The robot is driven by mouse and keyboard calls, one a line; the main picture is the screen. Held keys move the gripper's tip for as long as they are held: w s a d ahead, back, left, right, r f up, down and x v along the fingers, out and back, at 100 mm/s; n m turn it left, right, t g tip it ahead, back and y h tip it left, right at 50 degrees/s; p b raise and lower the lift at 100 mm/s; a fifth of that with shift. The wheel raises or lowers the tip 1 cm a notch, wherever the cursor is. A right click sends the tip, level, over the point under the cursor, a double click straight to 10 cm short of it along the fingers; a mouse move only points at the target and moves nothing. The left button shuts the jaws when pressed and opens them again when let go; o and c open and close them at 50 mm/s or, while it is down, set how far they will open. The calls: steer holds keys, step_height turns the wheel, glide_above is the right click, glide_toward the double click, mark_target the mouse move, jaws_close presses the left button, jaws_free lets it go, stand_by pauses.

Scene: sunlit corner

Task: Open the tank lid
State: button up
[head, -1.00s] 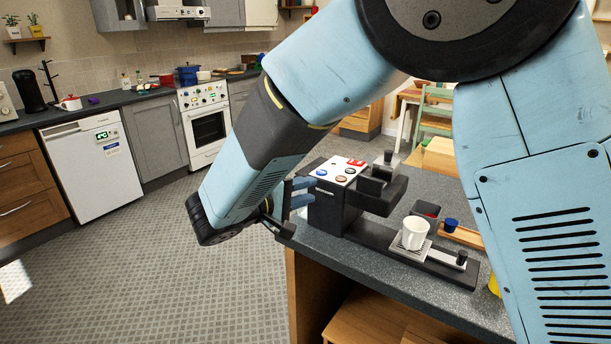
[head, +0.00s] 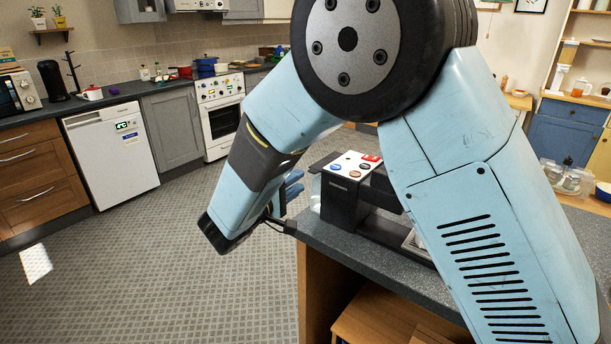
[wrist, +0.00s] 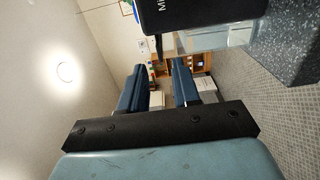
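The coffee machine (head: 345,196) is a black body with a white button panel on top, standing at the counter's left end. Its clear tank (head: 315,192) shows as a pale strip at the machine's left side. In the wrist view, turned sideways, the tank (wrist: 225,38) lies beside the machine's dark body (wrist: 195,12). I cannot make out the lid. My gripper (head: 293,186) is just left of the tank, partly hidden by my arm. In the wrist view my gripper (wrist: 158,72) has its two blue fingers apart, with nothing between them.
The grey speckled counter (head: 420,268) runs right from the machine, with its corner (wrist: 290,50) close by in the wrist view. Glass jars (head: 566,178) stand at its far right. Open floor (head: 150,260) lies left. My arm covers much of the machine's right side.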

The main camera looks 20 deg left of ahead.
steer(key=shift+x, duration=2.6)
jaws_close()
